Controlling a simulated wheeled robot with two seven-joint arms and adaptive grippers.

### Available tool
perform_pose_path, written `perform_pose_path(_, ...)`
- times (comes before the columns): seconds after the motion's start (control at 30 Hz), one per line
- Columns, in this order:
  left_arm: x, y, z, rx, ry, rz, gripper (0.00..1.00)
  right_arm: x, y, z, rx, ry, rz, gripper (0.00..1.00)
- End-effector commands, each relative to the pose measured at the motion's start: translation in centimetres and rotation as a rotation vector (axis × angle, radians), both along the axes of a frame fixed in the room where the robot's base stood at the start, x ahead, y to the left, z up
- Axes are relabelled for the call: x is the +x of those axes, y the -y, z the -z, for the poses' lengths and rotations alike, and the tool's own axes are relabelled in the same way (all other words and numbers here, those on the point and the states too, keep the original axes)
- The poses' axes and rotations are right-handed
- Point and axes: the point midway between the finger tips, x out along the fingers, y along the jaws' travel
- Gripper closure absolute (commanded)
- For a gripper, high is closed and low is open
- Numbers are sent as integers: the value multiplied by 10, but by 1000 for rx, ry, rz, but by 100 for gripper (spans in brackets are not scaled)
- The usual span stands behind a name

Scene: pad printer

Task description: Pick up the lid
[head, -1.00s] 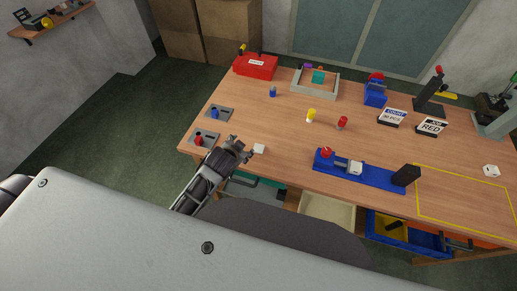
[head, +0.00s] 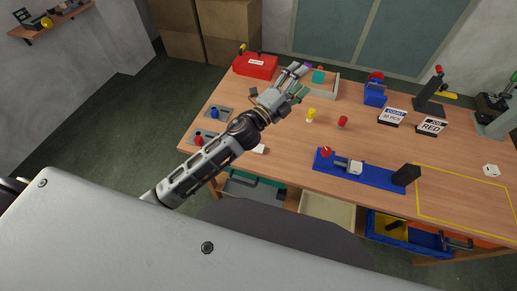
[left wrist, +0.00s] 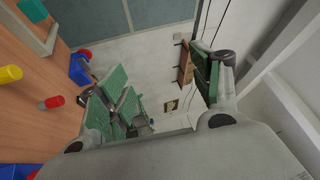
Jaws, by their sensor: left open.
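No part is plainly recognisable as the lid. My left gripper (head: 299,82) is open and empty above the back of the table, fingers toward the beige tray (head: 336,86). In the left wrist view its green-padded fingers (left wrist: 165,90) are spread apart with nothing between them. The tray holds a teal block (head: 318,77) and small purple and orange pieces, with its left side hidden by the gripper. A white block (head: 259,149) near the front edge is partly hidden by my left arm.
A red box (head: 255,65) is at the back left. A blue fixture (head: 360,173) with a white block lies at the front. Blue (head: 375,94) and black (head: 430,103) stands are at the back right. The yellow-outlined area (head: 465,190) is mostly clear.

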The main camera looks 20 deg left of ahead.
Motion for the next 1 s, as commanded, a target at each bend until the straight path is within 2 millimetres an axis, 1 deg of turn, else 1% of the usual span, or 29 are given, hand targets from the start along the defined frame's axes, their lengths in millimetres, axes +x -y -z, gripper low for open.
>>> perform_pose_path(0.03,-3,11,-8,48,56,40,36,0,0,0,0,1,0,41)
perform_pose_path(0.1,-10,26,-17,115,133,96,36,1,0,0,0,1,0,41)
perform_pose_path(0.2,-21,47,-25,215,236,176,36,1,0,0,0,1,0,41)
perform_pose_path(0.33,-36,71,-28,348,366,281,36,1,0,1,0,1,0,41)
perform_pose_path(0.47,-53,92,-23,488,489,387,36,1,0,1,-1,1,0,41)
perform_pose_path(0.6,-71,107,-9,641,608,504,36,1,1,1,-1,1,-1,41)
perform_pose_path(0.73,-84,114,10,790,709,613,36,1,1,1,-2,1,-1,41)
perform_pose_path(0.87,-94,114,34,941,796,725,36,1,2,1,-2,1,-1,41)
perform_pose_path(1.0,-101,104,62,1109,874,848,36,1,2,1,-2,1,-1,41)
